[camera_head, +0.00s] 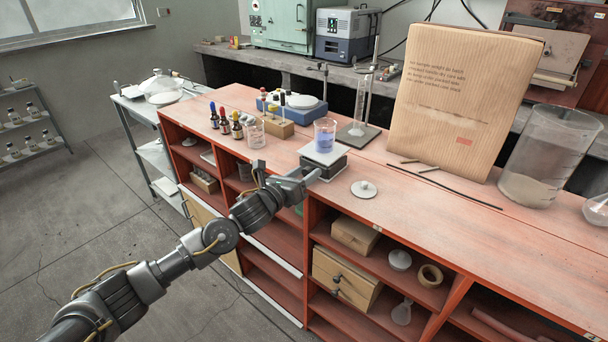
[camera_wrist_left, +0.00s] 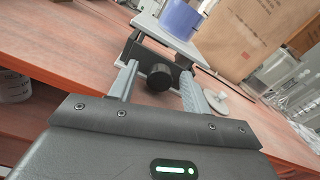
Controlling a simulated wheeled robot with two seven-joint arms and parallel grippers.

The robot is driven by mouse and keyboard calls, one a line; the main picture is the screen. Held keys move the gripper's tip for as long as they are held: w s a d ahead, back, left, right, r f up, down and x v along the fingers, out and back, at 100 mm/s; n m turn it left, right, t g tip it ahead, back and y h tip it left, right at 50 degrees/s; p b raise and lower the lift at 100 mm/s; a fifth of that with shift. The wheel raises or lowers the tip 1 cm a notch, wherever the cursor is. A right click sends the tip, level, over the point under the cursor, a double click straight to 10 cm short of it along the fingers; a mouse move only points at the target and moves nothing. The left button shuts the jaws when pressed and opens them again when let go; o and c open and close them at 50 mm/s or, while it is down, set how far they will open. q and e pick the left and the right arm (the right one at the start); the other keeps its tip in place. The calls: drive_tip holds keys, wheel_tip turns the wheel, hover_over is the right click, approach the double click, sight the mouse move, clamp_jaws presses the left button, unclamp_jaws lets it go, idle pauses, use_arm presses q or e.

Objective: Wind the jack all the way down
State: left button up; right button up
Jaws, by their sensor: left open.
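The lab jack (camera_head: 335,162) stands near the front edge of the red bench top, with a light top plate over a dark body. A beaker of blue-violet liquid (camera_head: 325,138) stands on its plate; its lower part also shows in the left wrist view (camera_wrist_left: 181,18). The jack's round black knob (camera_wrist_left: 160,77) faces my left gripper. My left gripper (camera_head: 309,176) is at the jack's front side. In the left wrist view its two fingers (camera_wrist_left: 158,88) are apart, with the knob showing between them; contact cannot be told. My right gripper is not in view.
A white lidded dish (camera_head: 364,189) lies just right of the jack. A stand with a glass cylinder (camera_head: 360,110), dropper bottles (camera_head: 224,122) and a small beaker (camera_head: 255,133) are nearby. A large paper bag (camera_head: 455,100) stands behind. The right front bench top is clear.

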use_arm(q)
drive_tip(key=shift+s+a, duration=0.15)
drive_tip(key=shift+s, duration=0.05)
drive_tip(key=b+v, duration=0.1)
drive_tip(key=v, duration=0.9)
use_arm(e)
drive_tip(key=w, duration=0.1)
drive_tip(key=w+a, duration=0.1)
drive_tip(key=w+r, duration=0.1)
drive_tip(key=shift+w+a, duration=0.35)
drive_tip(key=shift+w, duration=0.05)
use_arm(q)
drive_tip(key=shift+s, duration=0.1)
